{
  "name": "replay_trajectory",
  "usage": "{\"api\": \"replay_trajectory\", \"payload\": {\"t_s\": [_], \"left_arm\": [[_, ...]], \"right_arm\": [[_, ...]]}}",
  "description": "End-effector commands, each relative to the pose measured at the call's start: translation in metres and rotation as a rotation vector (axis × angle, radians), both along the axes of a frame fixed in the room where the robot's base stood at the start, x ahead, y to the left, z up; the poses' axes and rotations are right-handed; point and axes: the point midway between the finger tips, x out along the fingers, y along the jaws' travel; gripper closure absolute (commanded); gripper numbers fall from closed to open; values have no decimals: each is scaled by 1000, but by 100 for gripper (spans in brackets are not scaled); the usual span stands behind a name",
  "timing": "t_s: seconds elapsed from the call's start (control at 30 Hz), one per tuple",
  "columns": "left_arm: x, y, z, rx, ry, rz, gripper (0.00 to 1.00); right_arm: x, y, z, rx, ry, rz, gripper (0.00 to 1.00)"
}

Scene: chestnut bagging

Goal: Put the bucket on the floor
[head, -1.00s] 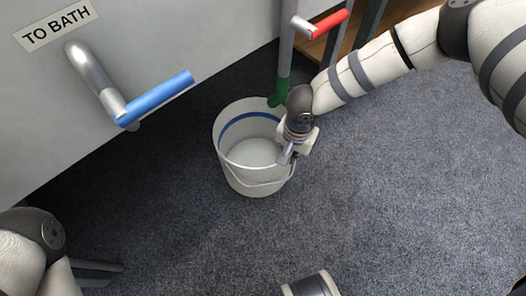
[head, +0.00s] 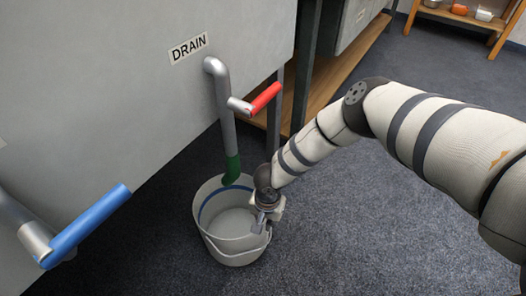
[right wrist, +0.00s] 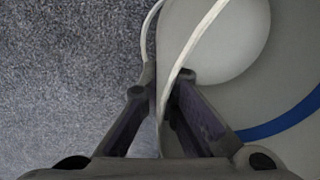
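The white bucket (head: 238,244) with a blue stripe inside stands upright under the green end of the drain pipe (head: 232,170). It looks empty, and I cannot tell whether its base touches the floor (head: 380,240). My right gripper (head: 262,222) is at the bucket's right rim. My left gripper is not in view.
A grey tank wall (head: 110,90) with a DRAIN label (head: 188,47) is at the left. A red valve lever (head: 264,97) and a blue lever (head: 85,225) stick out from it. A wooden shelf (head: 345,65) stands behind. Carpet at the right is free.

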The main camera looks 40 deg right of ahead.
Motion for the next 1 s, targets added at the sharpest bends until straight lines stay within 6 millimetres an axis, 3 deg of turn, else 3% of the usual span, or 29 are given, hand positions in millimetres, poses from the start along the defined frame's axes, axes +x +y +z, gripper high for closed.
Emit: {"api": "replay_trajectory", "payload": {"t_s": [0.03, 0.1, 0.43, 0.53, 0.8, 0.87, 1.0], "left_arm": [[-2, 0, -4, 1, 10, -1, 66], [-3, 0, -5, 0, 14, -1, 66], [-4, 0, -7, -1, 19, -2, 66], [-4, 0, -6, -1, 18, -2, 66], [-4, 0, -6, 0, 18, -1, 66], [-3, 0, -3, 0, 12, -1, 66], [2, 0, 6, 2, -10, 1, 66]], "right_arm": [[-1, 1, -13, 1, 4, 0, 100], [0, 1, -18, 2, 1, 1, 100], [0, 1, -20, 1, 0, 1, 100], [0, 0, -19, 0, 0, 1, 77], [0, 0, -19, 0, 0, 1, 75], [0, 0, -14, 1, -1, 1, 75], [1, 0, 15, 1, -5, 1, 75]]}}
